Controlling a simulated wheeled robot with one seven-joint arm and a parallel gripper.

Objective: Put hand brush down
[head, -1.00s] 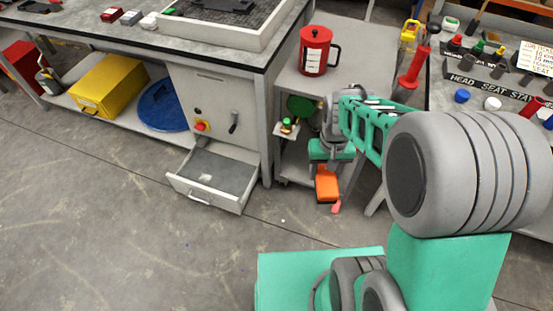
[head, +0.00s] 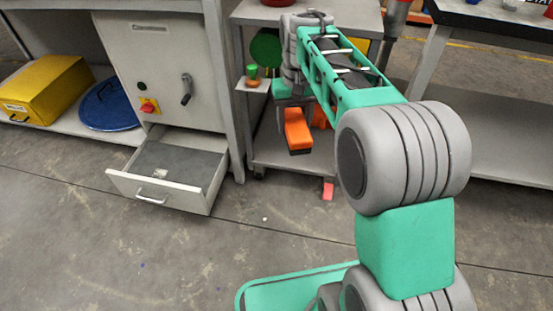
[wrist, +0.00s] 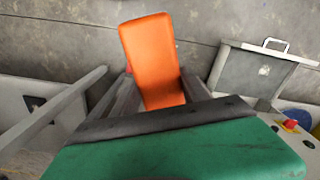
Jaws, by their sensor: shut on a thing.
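The hand brush (head: 298,130) has an orange body with a dark underside at its lower end. It hangs from my gripper (head: 293,108) above the floor, in front of the small shelf unit. In the wrist view the orange brush (wrist: 152,55) sticks out between the two grey fingers (wrist: 155,98), and my gripper is shut on it. The part between the fingers is mostly hidden by the gripper body. No surface touches the brush from below.
An open, nearly empty drawer (head: 118,182) juts from the grey cabinet (head: 165,65) to the left. The shelf unit's lower board (head: 272,157) is behind the brush. A pink piece (head: 328,190) is near its foot. A yellow box (head: 45,90) and blue disc (head: 108,105) lie farther left.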

